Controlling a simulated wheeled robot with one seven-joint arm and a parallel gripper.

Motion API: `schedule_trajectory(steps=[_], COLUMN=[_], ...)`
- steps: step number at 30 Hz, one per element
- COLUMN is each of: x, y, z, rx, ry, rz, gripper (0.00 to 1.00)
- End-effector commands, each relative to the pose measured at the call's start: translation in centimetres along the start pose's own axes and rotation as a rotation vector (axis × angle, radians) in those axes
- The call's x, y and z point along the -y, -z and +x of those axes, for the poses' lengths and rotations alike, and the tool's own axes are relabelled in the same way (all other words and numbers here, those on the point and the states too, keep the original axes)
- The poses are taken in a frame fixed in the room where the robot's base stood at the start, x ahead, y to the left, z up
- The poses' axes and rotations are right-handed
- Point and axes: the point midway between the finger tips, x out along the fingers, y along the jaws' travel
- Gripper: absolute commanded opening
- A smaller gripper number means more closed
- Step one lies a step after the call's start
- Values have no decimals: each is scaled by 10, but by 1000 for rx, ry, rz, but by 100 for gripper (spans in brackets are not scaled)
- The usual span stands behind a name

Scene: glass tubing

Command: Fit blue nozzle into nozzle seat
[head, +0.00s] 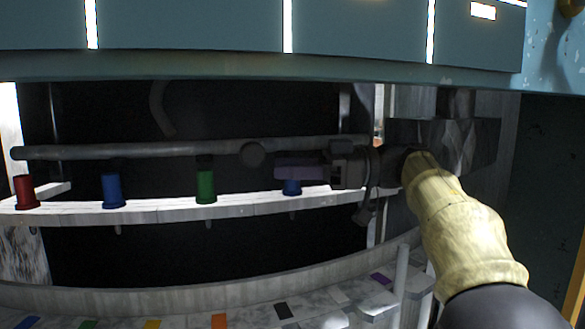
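One blue nozzle (114,190) stands upright on the pale rail (160,212), left of centre. My gripper (298,172) reaches in from the right, pointing left, just above the rail. I cannot tell whether its fingers are closed on this blue piece or only in front of or above it. I cannot make out which spot is the nozzle seat.
A red piece (25,191) and a green piece (206,187) also stand on the rail. A grey horizontal pipe (120,152) runs behind and above it. A teal panel (190,25) hangs overhead. Below, a curved pale ledge (190,296) carries several coloured patches.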

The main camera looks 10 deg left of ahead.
Motion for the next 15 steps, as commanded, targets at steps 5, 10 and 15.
schedule_trajectory(steps=[5,10,15], x=[0,0,-1], y=[1,12,37], z=[0,0,0], rx=[0,0,1], ry=[0,-1,-1], rz=[0,-2,-3], gripper=[47,47,47])
